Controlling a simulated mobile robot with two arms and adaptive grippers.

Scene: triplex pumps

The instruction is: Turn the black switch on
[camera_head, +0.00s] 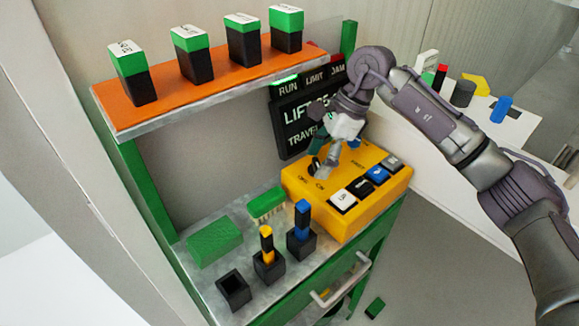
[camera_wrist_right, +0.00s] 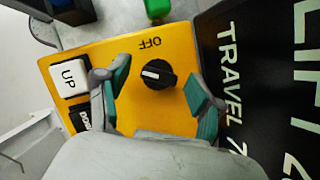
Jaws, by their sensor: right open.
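The black switch is a round rotary knob (camera_wrist_right: 158,74) with a white mark on its grip bar, on top of a yellow control box (camera_wrist_right: 110,48). An OFF label shows beside it, upside down in the right wrist view. My right gripper (camera_wrist_right: 156,70) is open, with its teal-padded fingers on either side of the knob, and I see gaps between the pads and the knob. In the head view the right gripper (camera_head: 322,160) is over the left part of the yellow box (camera_head: 350,226) and partly hides the knob (camera_head: 315,167). My left gripper is not in view.
The box also carries a white UP button (camera_head: 343,199), a blue button (camera_head: 377,175) and others. A black display panel (camera_head: 291,140) stands behind. Black holders with yellow (camera_head: 266,245) and blue (camera_head: 302,220) pieces are in front. An orange shelf (camera_head: 190,100) holds several green-black blocks.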

